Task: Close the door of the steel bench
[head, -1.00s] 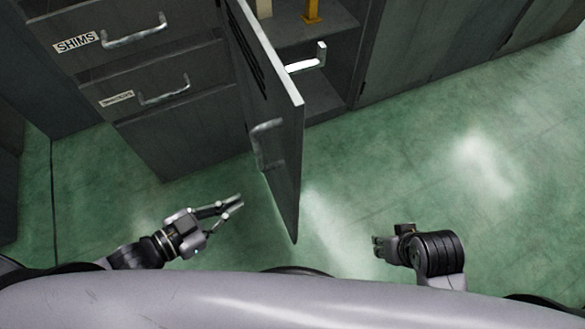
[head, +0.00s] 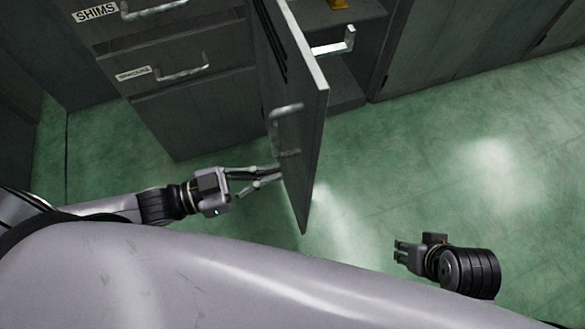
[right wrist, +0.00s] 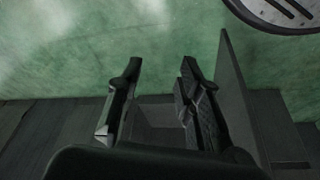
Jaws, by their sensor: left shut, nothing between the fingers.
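The steel bench (head: 190,115) stands at the top of the head view. Its door (head: 305,130) is swung open toward me, edge on, with a bar handle (head: 286,128) on its left face. My left gripper (head: 278,178) is shut and empty, its fingertips at the lower left face of the door, below the handle; I cannot tell whether they touch it. My right gripper (head: 398,252) is right of the door, over open floor, away from it. In the right wrist view its two fingers (right wrist: 158,85) are apart with nothing between them, and the door (right wrist: 235,95) shows to their right.
Left of the door are drawers with handles and a SHIMS label (head: 96,12). More cabinet fronts (head: 450,45) run to the right. The green floor (head: 480,180) at right is clear.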

